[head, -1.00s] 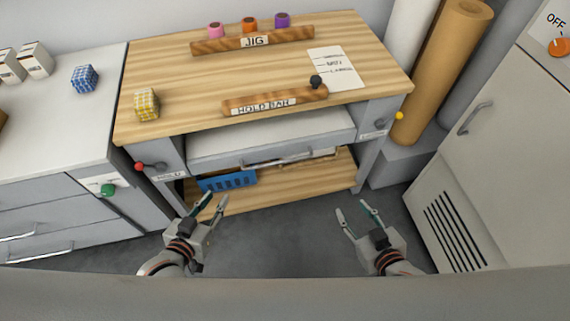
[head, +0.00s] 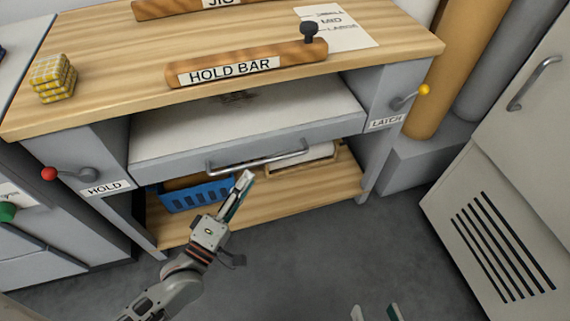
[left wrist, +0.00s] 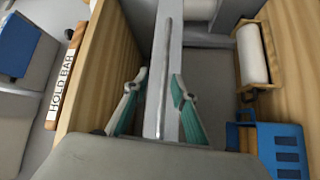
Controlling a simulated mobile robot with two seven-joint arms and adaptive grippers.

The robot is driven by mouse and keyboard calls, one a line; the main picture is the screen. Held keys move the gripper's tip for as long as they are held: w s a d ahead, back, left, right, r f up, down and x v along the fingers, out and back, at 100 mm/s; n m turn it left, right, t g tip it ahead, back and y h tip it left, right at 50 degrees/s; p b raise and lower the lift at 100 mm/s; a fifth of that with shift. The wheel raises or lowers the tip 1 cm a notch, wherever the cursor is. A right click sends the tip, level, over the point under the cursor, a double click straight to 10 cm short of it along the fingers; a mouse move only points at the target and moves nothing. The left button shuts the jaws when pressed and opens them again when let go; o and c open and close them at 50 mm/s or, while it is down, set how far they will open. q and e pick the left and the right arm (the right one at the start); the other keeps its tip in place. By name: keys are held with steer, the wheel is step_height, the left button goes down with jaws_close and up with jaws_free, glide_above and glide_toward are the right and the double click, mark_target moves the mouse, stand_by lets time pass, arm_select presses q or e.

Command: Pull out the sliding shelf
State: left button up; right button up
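The sliding shelf (head: 300,110) is a grey tray under the wooden bench top, with a long metal handle (head: 258,158) along its front. My left gripper (head: 243,182) is just below and in front of the middle of the handle. In the left wrist view the left gripper (left wrist: 158,98) has its two fingers apart, and the handle (left wrist: 165,60) runs between them in the picture. Neither finger is seen pressing on it; the depth is hard to judge. My right gripper (head: 375,312) shows only its fingertips, spread apart, at the bottom of the head view.
A red-knobbed HOLD lever (head: 70,174) and a yellow-knobbed LATCH lever (head: 408,98) sit on the bench's side posts. A blue basket (head: 197,196) stands on the lower shelf (head: 320,190). A hold bar (head: 247,65) lies on top. The floor in front is clear.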

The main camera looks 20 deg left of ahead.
mark_target(263, 162)
arm_select(q)
steer(key=shift+n, duration=0.4)
steer(key=x, duration=0.2)
steer(key=b+x, duration=0.1)
steer(key=x, duration=0.2)
steer(key=f+x, duration=0.1)
steer(key=x, duration=0.2)
steer(key=shift+w+d+b, duration=0.1)
steer(key=shift+d+b, duration=0.1)
steer(key=shift+b, duration=0.15)
jaws_close()
arm_select(e)
steer(key=shift+s+a+f+m, duration=0.55)
steer(key=shift+s+a+m, duration=0.15)
steer(key=shift+m, duration=0.2)
